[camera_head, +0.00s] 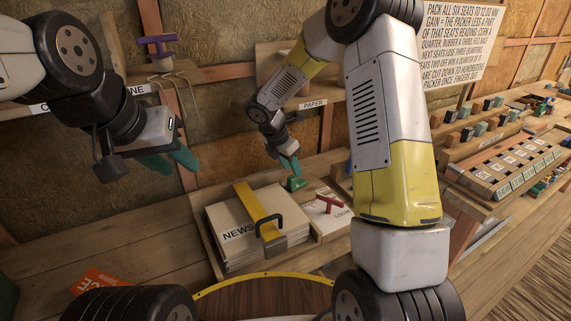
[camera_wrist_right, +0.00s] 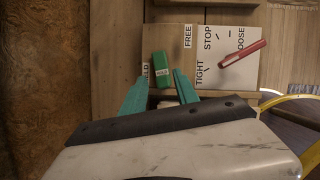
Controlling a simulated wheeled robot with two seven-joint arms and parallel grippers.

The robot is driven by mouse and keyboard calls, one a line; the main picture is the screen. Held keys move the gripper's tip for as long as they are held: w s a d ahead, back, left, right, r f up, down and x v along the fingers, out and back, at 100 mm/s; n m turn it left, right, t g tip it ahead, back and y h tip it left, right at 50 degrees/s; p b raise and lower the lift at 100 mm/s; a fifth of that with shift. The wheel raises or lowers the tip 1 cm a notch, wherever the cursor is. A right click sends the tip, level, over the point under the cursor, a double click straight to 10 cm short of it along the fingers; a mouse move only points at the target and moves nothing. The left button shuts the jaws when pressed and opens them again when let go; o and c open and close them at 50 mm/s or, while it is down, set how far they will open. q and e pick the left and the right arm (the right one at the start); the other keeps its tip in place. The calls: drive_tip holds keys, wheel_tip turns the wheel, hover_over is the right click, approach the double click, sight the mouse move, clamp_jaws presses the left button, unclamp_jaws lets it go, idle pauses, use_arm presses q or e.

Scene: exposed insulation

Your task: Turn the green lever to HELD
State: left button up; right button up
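In the head view the right gripper (camera_head: 290,166) is just above the lever. My left gripper (camera_head: 174,162) hangs empty at left, its two green fingers apart.
A red lever (camera_wrist_right: 243,54) on a white plate marked STOP, TIGHT and LOOSE lies right of the green one. A newspaper stack (camera_head: 240,225) under a yellow strap (camera_head: 258,212) stands in front. Racks of small blocks (camera_head: 510,165) stand at right.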

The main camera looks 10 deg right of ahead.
sight(298, 183)
drive_tip(key=x, duration=0.7)
drive_tip(key=shift+f, duration=0.15)
drive_tip(key=shift+c, duration=0.3)
clamp_jaws()
